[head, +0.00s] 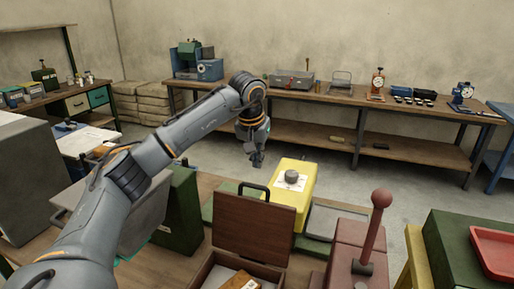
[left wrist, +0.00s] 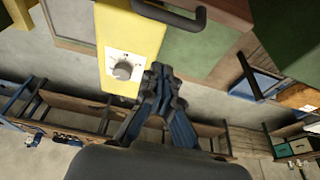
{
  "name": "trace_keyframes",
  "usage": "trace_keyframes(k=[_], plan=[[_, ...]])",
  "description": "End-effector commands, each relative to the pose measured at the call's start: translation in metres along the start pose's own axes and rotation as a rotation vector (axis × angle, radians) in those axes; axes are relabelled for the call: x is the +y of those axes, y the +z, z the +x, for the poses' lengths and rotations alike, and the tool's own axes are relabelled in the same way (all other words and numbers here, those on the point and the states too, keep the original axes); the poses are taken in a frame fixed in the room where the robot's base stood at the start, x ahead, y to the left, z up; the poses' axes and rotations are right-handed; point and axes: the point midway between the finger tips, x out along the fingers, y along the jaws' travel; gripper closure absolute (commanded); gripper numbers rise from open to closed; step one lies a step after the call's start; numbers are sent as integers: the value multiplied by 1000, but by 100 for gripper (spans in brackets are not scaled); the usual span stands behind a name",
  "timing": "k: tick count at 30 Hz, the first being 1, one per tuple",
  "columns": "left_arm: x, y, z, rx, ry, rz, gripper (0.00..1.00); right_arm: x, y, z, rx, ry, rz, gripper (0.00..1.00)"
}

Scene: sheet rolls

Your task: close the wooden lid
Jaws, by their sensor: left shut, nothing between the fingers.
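The wooden lid (head: 255,228) stands raised, close to upright, at the back of an open wooden box (head: 203,272). A dark handle (head: 254,187) shows above its top edge. My left gripper (head: 257,162) is shut and empty, in the air beyond the lid and above it in the head view, apart from it. In the left wrist view the shut fingers (left wrist: 158,75) point toward the dark handle (left wrist: 172,18), with part of the brown lid (left wrist: 228,12) at the top edge. My right gripper is not in view.
A yellow box with a dial (head: 300,182) stands just behind and right of the lid. A red lever with a ball knob (head: 381,200) rises at the right. A green case (head: 180,212) is at the left, partly behind my arm. Loose items lie inside the wooden box.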

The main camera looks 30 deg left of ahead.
Motion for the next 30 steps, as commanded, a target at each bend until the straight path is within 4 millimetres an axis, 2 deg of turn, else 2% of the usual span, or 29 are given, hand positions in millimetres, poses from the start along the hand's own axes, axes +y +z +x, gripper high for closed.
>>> trace_keyframes(k=[2,6,12,14,20,25,30], plan=[[0,0,17,-5,-2,0,100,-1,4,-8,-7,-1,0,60],[0,2,44,-3,-1,1,100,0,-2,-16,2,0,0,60],[-1,24,33,0,-1,2,100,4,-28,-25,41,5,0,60],[0,29,32,0,-1,1,100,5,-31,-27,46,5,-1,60],[0,37,30,1,0,-1,100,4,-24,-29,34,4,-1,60],[0,38,30,1,0,-1,100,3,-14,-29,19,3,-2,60],[0,38,30,2,0,-1,100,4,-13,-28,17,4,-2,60]])
